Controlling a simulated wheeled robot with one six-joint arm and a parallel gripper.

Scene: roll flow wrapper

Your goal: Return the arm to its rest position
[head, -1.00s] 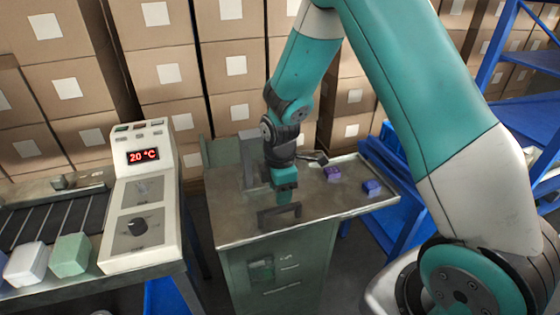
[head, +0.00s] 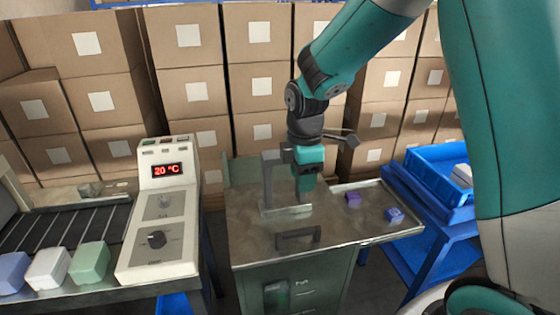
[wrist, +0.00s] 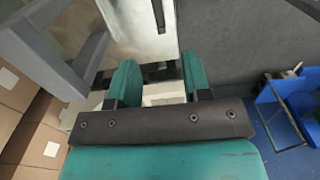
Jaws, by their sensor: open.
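My arm comes down from the upper right in the head view, with teal links and a dark wrist. My gripper (head: 306,190) points down above the green cabinet's metal top (head: 250,235), close to a grey upright bracket (head: 268,185). In the wrist view my gripper (wrist: 160,85) shows two teal fingers spread apart, with nothing held between them. Part of a pale surface shows beyond the fingers. Whether the fingertips touch anything is hidden.
Purple blocks (head: 353,198) (head: 394,215) lie on the right of the top. A control box (head: 160,225) reading 20 °C and a roller conveyor (head: 70,228) with pastel blocks stand left. A blue bin (head: 440,170) is right; stacked cartons (head: 190,90) stand behind.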

